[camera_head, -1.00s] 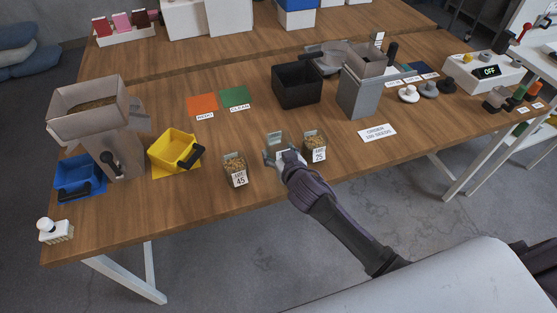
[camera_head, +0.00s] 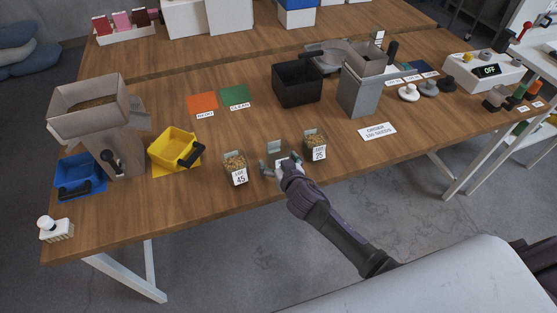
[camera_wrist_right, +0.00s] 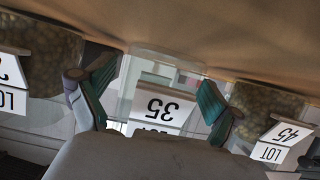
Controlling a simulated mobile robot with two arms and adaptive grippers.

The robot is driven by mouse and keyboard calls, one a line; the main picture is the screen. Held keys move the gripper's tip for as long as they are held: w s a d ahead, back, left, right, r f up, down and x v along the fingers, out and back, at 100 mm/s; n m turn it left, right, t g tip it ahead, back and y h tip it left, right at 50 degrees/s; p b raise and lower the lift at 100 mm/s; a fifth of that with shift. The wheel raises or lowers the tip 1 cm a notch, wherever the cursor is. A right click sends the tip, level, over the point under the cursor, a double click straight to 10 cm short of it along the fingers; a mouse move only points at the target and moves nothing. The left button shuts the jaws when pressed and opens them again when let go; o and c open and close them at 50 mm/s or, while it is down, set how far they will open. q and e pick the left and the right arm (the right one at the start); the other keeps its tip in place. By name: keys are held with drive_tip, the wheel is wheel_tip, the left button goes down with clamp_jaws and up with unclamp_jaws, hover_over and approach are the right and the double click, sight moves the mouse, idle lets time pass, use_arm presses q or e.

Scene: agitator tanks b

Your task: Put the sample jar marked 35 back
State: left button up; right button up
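The sample jar marked 35 (camera_wrist_right: 160,106) is clear and looks empty. It stands at the front table edge between the jar marked 45 (camera_head: 235,168) and the jar marked 25 (camera_head: 315,144). In the head view, my gripper partly covers jar 35 (camera_head: 277,147) and hides its label. My right gripper (camera_head: 283,164) is at the jar's front. In the right wrist view, which is upside down, its two teal-padded fingers (camera_wrist_right: 155,98) are spread on either side of jar 35, with small gaps showing. My left gripper is not in view.
Jars 45 and 25, both filled with seeds, stand close on either side of my right fingers. A yellow bin (camera_head: 172,148) is further left. A black bin (camera_head: 297,86) and a grey container (camera_head: 360,95) stand behind. Bare wood lies behind the jars.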

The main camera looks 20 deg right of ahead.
drive_tip(key=shift+r, duration=0.15)
drive_tip(key=shift+s+r, duration=0.1)
drive_tip(key=v, duration=1.1)
drive_tip(key=shift+s+r+b, duration=0.15)
drive_tip(key=shift+s+b, duration=0.2)
drive_tip(key=shift+b, duration=0.05)
